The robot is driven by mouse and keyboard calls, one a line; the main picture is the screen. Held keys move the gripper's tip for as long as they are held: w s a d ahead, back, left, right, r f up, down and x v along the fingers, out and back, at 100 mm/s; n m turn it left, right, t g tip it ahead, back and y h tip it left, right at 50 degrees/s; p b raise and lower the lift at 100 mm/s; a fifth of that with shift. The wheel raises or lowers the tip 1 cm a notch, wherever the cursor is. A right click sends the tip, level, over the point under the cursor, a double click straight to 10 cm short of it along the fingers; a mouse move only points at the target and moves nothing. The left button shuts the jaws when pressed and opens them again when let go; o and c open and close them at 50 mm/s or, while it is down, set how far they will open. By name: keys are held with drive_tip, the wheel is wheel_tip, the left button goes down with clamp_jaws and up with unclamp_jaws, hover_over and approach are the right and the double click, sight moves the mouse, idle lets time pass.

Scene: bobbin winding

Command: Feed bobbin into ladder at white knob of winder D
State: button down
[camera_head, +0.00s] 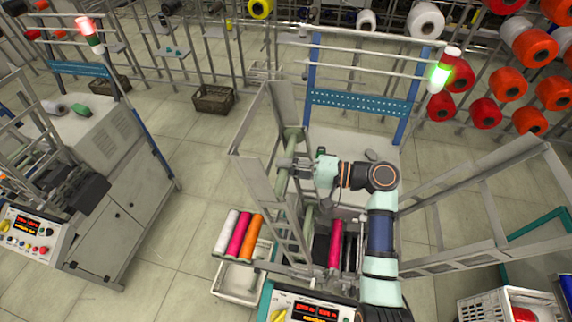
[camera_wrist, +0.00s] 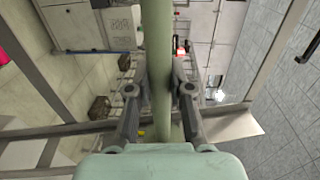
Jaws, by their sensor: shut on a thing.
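My gripper (camera_head: 289,163) is shut on a long pale green bobbin (camera_head: 281,188) at the upper part of the grey ladder (camera_head: 291,235) of the near winder. In the wrist view, the green bobbin (camera_wrist: 157,50) runs between the two dark fingers (camera_wrist: 160,92). The bobbin lies close to the ladder's side plates; I cannot tell whether it touches them. Another pale green length (camera_head: 308,222) shows lower in the ladder, partly hidden. A pink-wound bobbin (camera_head: 335,245) sits in the winder below. I cannot make out a white knob or a letter D.
The winder's control panel (camera_head: 308,310) is at the bottom. A signal lamp (camera_head: 439,76) glows green. Another winder (camera_head: 110,160) stands left, with open floor between.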

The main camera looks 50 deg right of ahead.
idle(0.3)
drive_tip(key=c, duration=1)
unclamp_jaws()
drive_tip(key=o, duration=0.3)
drive_tip(key=shift+o, duration=0.2)
drive_tip(key=s+d+r+p, duration=0.3)
drive_tip(key=s+r+p, duration=0.2)
drive_tip(key=shift+r, duration=0.3)
idle(0.3)
